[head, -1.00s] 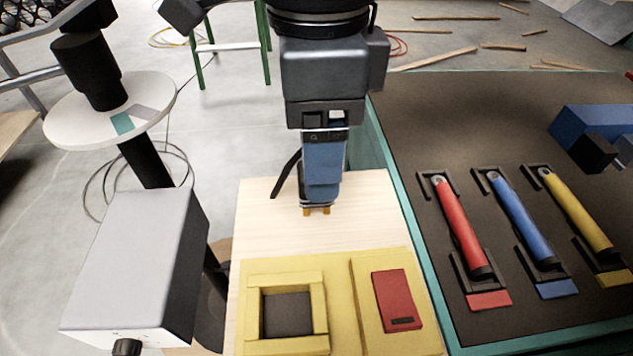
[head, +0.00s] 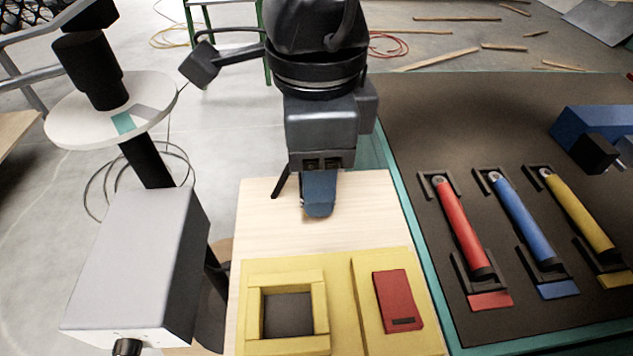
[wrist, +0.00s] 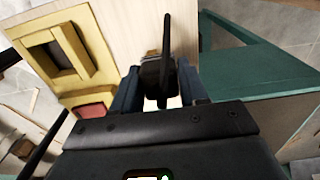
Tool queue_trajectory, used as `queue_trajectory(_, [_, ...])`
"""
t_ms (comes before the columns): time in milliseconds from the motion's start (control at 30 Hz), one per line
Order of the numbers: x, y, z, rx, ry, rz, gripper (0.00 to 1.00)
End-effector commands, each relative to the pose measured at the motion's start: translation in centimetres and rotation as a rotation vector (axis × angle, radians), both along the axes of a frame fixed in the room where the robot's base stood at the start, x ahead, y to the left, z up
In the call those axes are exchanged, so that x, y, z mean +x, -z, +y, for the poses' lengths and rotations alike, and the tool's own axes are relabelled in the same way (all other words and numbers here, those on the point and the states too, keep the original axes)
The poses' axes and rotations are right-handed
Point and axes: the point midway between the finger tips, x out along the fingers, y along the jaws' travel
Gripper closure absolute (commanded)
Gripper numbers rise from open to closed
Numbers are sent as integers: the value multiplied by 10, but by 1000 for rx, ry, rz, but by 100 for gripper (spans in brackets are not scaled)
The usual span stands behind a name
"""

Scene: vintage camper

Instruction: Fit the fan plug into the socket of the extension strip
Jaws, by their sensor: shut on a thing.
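My gripper (head: 318,208) is over the pale wooden board, behind the yellow fixture. In the wrist view its blue fingers (wrist: 159,84) are shut on a black piece (wrist: 158,70). A thin black bar sticks up from this piece, and a small brass-coloured part shows at its far end. In the head view the fingers hide most of the piece. I cannot confirm that it is a fan plug. I see nothing clearly recognisable as a fan or an extension strip. The yellow fixture (head: 340,280) has a square dark recess (head: 287,315) and a red block (head: 398,300) with a dark slot.
A dark bench top (head: 430,120) on the right holds red (head: 462,230), blue (head: 522,220) and yellow (head: 578,212) handled tools in holders. A grey box (head: 140,265) stands at the left. The wooden board (head: 262,215) is bare behind the fixture.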

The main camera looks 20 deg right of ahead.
Motion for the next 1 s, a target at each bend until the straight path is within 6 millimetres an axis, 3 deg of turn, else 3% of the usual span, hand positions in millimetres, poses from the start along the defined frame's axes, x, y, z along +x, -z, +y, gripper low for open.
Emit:
queue_trajectory(167, [0,0,0,0,0,0,88])
queue_trajectory(567, [0,-8,0,0,0,-1,89])
queue_trajectory(800, [1,-44,0,0,0,-4,89])
queue_trajectory(1000, [-33,-69,-35,-2,1,-4,89])
